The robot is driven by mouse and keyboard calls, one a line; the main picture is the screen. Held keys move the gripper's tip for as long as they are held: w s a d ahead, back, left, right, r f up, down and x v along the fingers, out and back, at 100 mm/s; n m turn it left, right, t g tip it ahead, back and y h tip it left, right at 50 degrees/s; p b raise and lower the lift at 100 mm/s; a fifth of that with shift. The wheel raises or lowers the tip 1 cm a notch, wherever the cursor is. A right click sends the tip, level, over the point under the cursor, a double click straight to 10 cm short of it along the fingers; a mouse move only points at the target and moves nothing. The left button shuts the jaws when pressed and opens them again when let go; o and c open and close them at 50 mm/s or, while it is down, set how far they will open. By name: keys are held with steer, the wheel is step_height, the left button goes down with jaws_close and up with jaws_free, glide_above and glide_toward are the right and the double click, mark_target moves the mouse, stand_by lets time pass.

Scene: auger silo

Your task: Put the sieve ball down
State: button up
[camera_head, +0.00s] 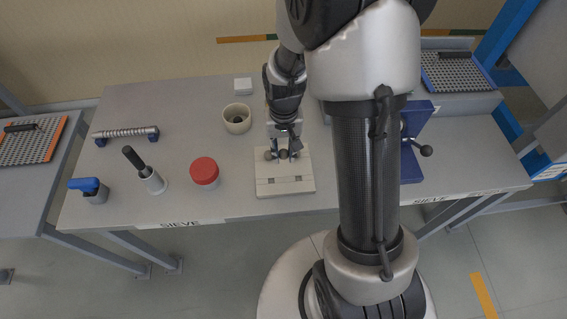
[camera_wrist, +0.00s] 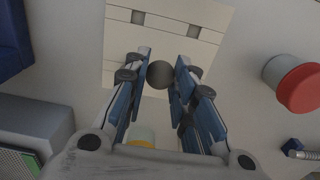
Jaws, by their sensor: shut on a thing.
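The sieve ball is a small dull grey ball (camera_wrist: 160,74) between the blue-padded fingertips in the wrist view. My gripper (camera_wrist: 159,78) is shut on it; the gripper also shows in the head view (camera_head: 283,154). A cream block (camera_head: 285,187) with small square recesses lies under and in front of the gripper on the grey table. I cannot tell whether the ball touches the block.
A red-lidded jar (camera_head: 204,172) stands left of the block, and a cream cup (camera_head: 237,124) behind it to the left. A dark-handled tool in a holder (camera_head: 153,181) and a blue-topped item (camera_head: 95,194) stand farther left. A blue fixture (camera_head: 418,168) stands to the right.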

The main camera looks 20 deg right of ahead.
mark_target(283, 168)
steer(key=shift+f+b, duration=0.7)
steer(key=shift+f, duration=2.1)
steer(key=shift+f, duration=0.15)
steer(key=o, duration=0.5)
